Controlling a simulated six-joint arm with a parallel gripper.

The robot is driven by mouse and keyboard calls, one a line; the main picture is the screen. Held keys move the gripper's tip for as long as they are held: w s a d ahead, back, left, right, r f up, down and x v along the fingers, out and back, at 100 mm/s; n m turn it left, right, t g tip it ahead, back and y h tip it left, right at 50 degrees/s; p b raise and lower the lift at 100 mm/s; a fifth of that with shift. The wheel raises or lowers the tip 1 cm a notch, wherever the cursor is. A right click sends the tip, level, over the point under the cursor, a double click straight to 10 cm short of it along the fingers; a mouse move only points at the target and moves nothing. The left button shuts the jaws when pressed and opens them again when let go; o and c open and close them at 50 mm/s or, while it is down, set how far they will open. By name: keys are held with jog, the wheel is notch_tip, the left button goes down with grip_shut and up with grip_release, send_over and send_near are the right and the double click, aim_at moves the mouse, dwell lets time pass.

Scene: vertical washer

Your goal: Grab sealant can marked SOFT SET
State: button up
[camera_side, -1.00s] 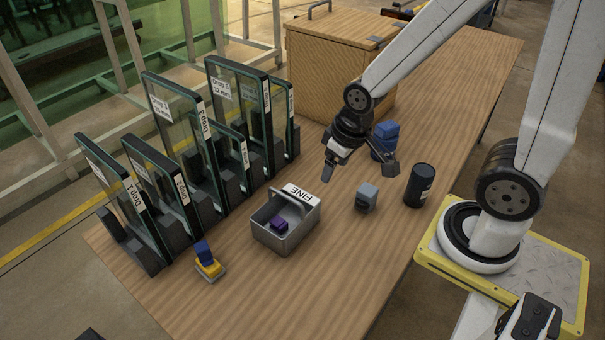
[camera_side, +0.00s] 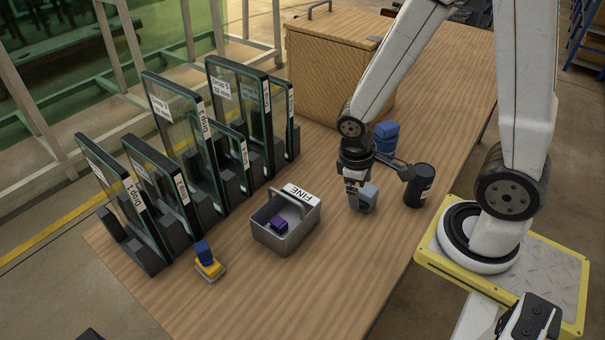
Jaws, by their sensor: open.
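A black can (camera_side: 420,187) stands upright on the right part of the table. My gripper (camera_side: 381,187) is open and empty, pointing down.
A grey metal caddy marked FINE (camera_side: 285,238) holds a purple block (camera_side: 279,225). A yellow-and-blue item (camera_side: 207,262) lies front left. Glass panes (camera_side: 175,110) stand in black holders along the left. A wooden box (camera_side: 335,65) is at the back. The front table is clear.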

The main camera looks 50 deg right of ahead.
aim_at(412, 199)
jog(key=s+d+f+n+h, duration=0.2)
jog(key=d+f+n+h, duration=0.2)
jog(key=s+d+f+n+h, duration=0.3)
jog(key=d+n, duration=0.1)
jog(key=n, duration=0.1)
jog(key=s+d+f+n+h, duration=0.2)
jog(key=d+f+n+h, duration=0.2)
jog(key=d+n, duration=0.1)
jog(key=shift+s+d+f+h, duration=0.1)
jog(key=shift+s+f+h, duration=0.05)
jog(key=shift+f+h, duration=0.15)
jog(key=shift+d+f+n+t, duration=0.1)
jog(key=shift+f+n+t, duration=0.3)
jog(key=shift+f+n, duration=0.25)
jog(key=shift+x, duration=1.25)
jog(key=shift+d, duration=0.15)
jog(key=shift+x, duration=2.45)
jog(key=shift+r, duration=0.15)
